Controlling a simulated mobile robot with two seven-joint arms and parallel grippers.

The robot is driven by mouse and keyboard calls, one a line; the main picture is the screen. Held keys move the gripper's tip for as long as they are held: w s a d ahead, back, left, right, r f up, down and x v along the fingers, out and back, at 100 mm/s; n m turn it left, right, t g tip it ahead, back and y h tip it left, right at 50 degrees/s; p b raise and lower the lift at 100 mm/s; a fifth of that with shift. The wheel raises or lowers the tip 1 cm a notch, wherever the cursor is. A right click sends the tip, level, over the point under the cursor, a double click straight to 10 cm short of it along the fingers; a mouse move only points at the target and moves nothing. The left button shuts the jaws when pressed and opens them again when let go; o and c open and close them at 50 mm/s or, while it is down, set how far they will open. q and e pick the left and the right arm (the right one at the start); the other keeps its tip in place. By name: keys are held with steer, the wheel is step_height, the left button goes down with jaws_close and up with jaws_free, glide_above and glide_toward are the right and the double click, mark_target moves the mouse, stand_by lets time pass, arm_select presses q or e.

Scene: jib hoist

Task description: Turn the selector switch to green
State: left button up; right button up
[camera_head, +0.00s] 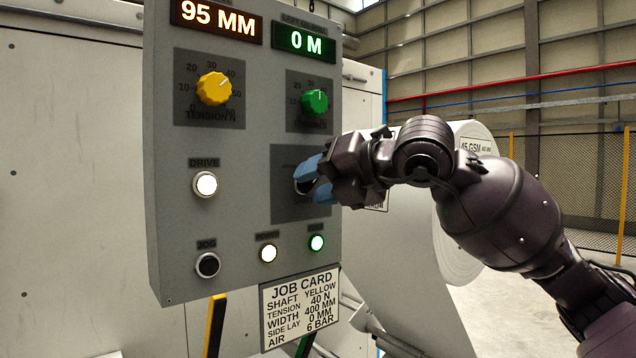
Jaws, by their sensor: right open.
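The selector switch (302,184) is on a dark square plate at the lower right of the grey control panel (250,215). My right gripper (314,181) is at the switch, coming in from the right, with its blue fingertips one above the other. The jaws are apart, and the switch shows partly between and behind them. I cannot tell whether the fingers touch it. The gripper covers most of the plate's markings, so the switch's setting cannot be read. My left gripper is not in view.
A yellow knob (214,89) and a green knob (315,103) are above. A job card (300,308) hangs below. A paper roll (462,240) stands behind my arm.

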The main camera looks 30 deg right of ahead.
steer(key=c, duration=0.6)
steer(key=shift+s+d, duration=0.1)
steer(key=shift+s, duration=0.05)
jaws_close()
